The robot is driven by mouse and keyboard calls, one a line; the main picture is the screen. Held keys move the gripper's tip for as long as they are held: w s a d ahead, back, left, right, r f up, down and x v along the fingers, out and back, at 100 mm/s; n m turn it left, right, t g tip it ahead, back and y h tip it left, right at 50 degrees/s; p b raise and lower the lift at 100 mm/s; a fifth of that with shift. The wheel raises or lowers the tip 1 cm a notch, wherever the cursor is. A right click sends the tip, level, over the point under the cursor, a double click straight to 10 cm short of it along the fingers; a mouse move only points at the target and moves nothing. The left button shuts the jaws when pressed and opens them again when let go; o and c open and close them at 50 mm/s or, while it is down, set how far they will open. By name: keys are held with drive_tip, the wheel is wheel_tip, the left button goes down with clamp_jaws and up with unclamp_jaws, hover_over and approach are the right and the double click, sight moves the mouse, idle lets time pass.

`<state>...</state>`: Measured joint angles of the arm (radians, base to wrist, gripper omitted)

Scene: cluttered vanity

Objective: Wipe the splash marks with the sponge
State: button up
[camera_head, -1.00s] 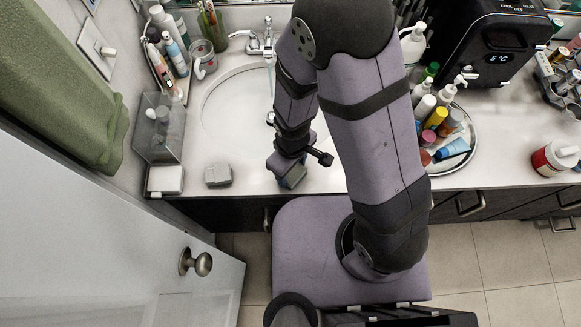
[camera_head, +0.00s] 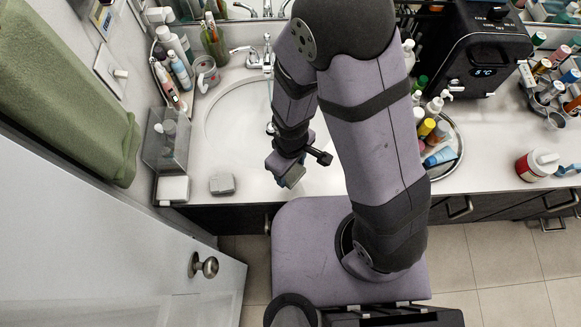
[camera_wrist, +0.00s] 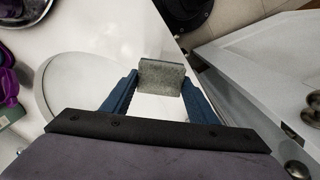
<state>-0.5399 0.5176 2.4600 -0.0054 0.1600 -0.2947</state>
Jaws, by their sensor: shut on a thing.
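My gripper (camera_head: 288,170) is over the front strip of the white counter, in front of the sink basin. It is shut on the sponge (camera_wrist: 161,77), a grey-green block held upright between the blue fingertips in the wrist view. In the head view the sponge (camera_head: 293,177) shows only partly below the jaws. I cannot tell if it touches the counter. I cannot make out splash marks in either view; the arm hides part of the counter.
A grey block (camera_head: 222,183) and a white box (camera_head: 173,190) lie on the counter at left. A round tray (camera_head: 458,150) of bottles, a red-and-white jar (camera_head: 537,165) and a black machine (camera_head: 480,50) stand at right. A white door (camera_head: 110,255) is at lower left.

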drive_tip(key=shift+r+p, duration=0.5)
drive_tip(key=shift+r, duration=0.35)
wheel_tip(320, 180, up, 3)
drive_tip(key=shift+f+p, duration=0.15)
drive_tip(key=shift+p, duration=0.85)
drive_tip(key=shift+r, duration=2.65)
